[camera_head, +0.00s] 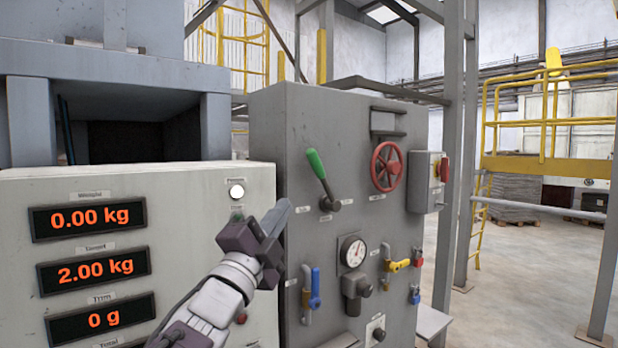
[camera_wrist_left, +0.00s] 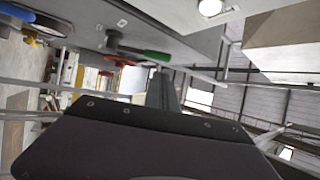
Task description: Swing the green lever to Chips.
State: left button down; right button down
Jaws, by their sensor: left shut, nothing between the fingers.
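The green lever (camera_head: 318,168) is on the front of the grey cabinet (camera_head: 268,120). Its green grip tilts up and to the left from a dark pivot, with small labels near its base that are too small to read. The lever also shows in the left wrist view (camera_wrist_left: 157,56), lying sideways there. My left gripper (camera_head: 280,215) is shut and empty, below and left of the lever and apart from it. It also shows in the left wrist view (camera_wrist_left: 163,88). My right gripper is in neither view.
A red handwheel (camera_head: 387,166) is right of the lever. A gauge (camera_head: 353,251), blue valve handle (camera_head: 315,288) and yellow valve handle (camera_head: 398,265) sit below. A panel with red-digit displays (camera_head: 88,217) is at the left, with a white button (camera_head: 237,191). Open floor lies at the right.

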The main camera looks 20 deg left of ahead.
aim_at(314, 165)
pick_arm(q)
jog(key=p+x, duration=0.6)
jog(key=x, duration=0.7)
jog(key=shift+d, duration=0.15)
jog(key=shift+w+r+p, duration=0.25)
jog(key=shift+w+p, duration=0.15)
jog(key=shift+w+f, duration=0.1)
jog(key=shift+w, duration=0.05)
